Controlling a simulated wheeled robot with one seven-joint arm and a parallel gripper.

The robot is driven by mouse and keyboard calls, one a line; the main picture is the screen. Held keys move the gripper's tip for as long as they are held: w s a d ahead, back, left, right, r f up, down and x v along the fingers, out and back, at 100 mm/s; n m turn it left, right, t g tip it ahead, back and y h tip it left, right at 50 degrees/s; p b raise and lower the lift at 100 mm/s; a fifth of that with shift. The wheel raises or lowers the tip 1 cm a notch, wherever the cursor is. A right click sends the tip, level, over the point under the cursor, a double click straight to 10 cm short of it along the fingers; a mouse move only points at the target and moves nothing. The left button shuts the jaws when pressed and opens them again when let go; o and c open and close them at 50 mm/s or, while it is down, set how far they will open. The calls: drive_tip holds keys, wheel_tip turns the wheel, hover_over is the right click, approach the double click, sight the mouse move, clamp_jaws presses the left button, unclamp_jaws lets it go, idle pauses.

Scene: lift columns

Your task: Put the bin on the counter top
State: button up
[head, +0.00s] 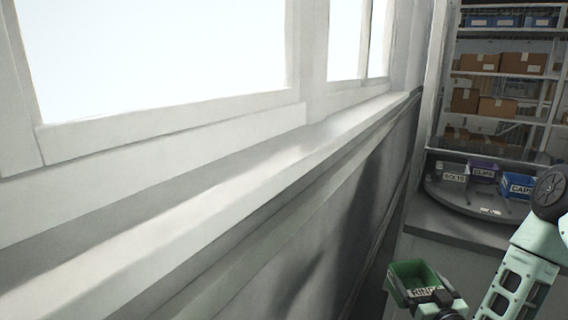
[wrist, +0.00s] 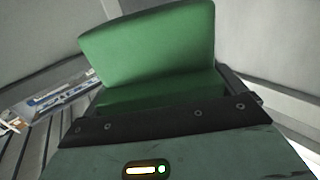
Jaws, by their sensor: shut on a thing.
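A small green bin (head: 408,270) with a white label is at the lower right of the head view. It is in the air in front of the counter and lower than its top. My gripper (head: 434,297) is shut on the bin at its labelled side. In the wrist view the green bin (wrist: 150,45) fills the upper middle, beyond the dark gripper edge (wrist: 165,120); the grip itself is hidden there. The grey counter top (head: 440,222) lies behind the bin, at the right of the head view.
A round tray (head: 450,200) on the counter holds a grey bin (head: 453,176), a purple bin (head: 483,172) and a blue bin (head: 517,186). Shelves with boxes (head: 523,63) stand behind. A wall with a window ledge (head: 220,190) runs along the left. The counter's front strip looks bare.

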drive_tip(key=s+a+f, duration=0.1)
drive_tip(key=s+f, duration=0.2)
drive_tip(key=s, duration=0.2)
drive_tip(key=s+f+h, duration=0.1)
drive_tip(key=s+f, duration=0.2)
drive_tip(key=s, duration=0.2)
drive_tip(key=shift+s+a+f+m, duration=0.15)
drive_tip(key=shift+s+a+m, duration=0.2)
drive_tip(key=shift+m, duration=0.05)
drive_tip(key=shift+a, duration=0.1)
drive_tip(key=shift+d, duration=0.2)
